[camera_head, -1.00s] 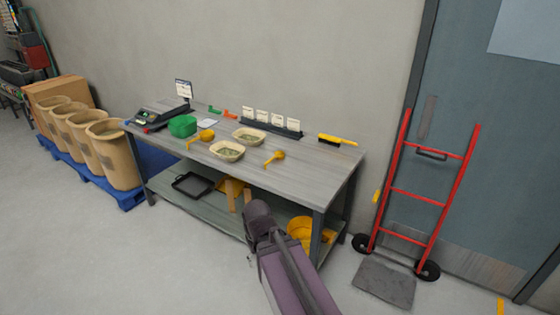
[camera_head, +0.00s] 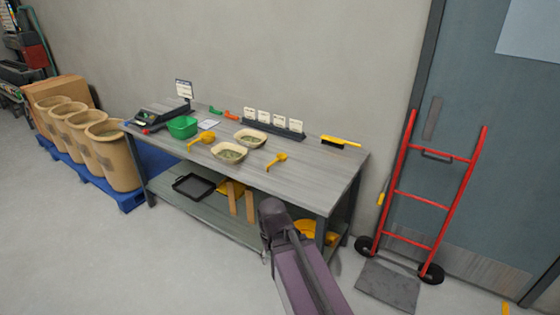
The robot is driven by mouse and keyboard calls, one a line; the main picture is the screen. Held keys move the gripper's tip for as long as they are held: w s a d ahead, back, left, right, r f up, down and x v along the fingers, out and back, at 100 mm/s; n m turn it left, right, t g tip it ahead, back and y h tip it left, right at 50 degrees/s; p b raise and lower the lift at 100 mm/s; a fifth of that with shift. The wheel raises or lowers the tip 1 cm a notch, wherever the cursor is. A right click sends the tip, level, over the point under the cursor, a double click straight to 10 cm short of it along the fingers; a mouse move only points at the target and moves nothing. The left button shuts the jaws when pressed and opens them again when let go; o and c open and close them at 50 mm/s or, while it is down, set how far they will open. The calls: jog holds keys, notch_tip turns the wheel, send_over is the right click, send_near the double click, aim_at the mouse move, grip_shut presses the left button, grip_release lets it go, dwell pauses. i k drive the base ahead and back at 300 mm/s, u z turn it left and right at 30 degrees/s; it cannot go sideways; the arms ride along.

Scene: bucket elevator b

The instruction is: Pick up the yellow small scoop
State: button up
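A small yellow scoop (camera_head: 277,161) lies on the grey worktable (camera_head: 300,185), right of the front beige bowl. A second yellow scoop (camera_head: 202,138), which looks a little larger, lies farther left, near the green container. My arm rises from the bottom of the picture in front of the table. Its dark upper joint shows in front of the table's front edge, below the small scoop in the picture. My gripper is not visible, so I cannot see its fingers or whether it holds anything.
Two beige bowls (camera_head: 229,153) (camera_head: 250,138), a green container (camera_head: 183,127), a scale (camera_head: 158,116), a card rack (camera_head: 270,124) and a yellow brush (camera_head: 340,142) are on the table. A red hand truck (camera_head: 428,200) stands right. The floor in front is clear.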

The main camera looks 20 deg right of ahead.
aim_at(281, 156)
jog(key=i, duration=0.9)
jog(key=u, duration=0.05)
